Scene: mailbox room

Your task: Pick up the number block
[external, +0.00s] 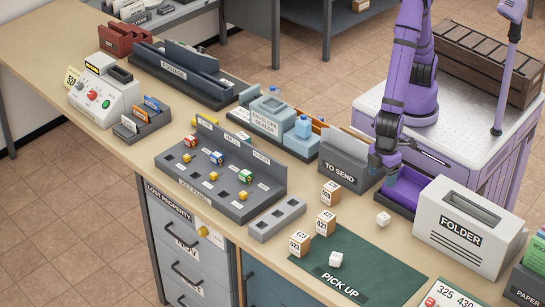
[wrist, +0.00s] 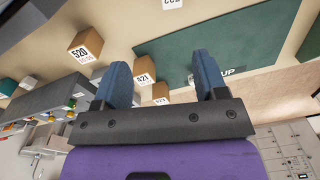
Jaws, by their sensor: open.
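Several small cardboard blocks with printed numbers stand on the counter. One marked 520 (external: 331,192) is just in front of the TO SEND holder; it shows at upper left in the wrist view (wrist: 85,46). Another block (external: 326,222), apparently marked 421 in the wrist view (wrist: 145,80), and a third (external: 299,243) stand near the green mat's left corner. Which one the task means is not clear. My gripper (wrist: 162,68) is open and empty, above the counter and apart from the blocks. In the external view it is near the purple tray, fingertips small and partly hidden.
The green PICK UP mat (external: 365,278) holds a white cube (external: 336,259); another white cube (external: 383,218) lies behind it. The TO SEND holder (external: 345,165), purple tray (external: 407,186) and FOLDER box (external: 470,225) stand close by. A grey slotted strip (external: 277,220) lies left of the blocks.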

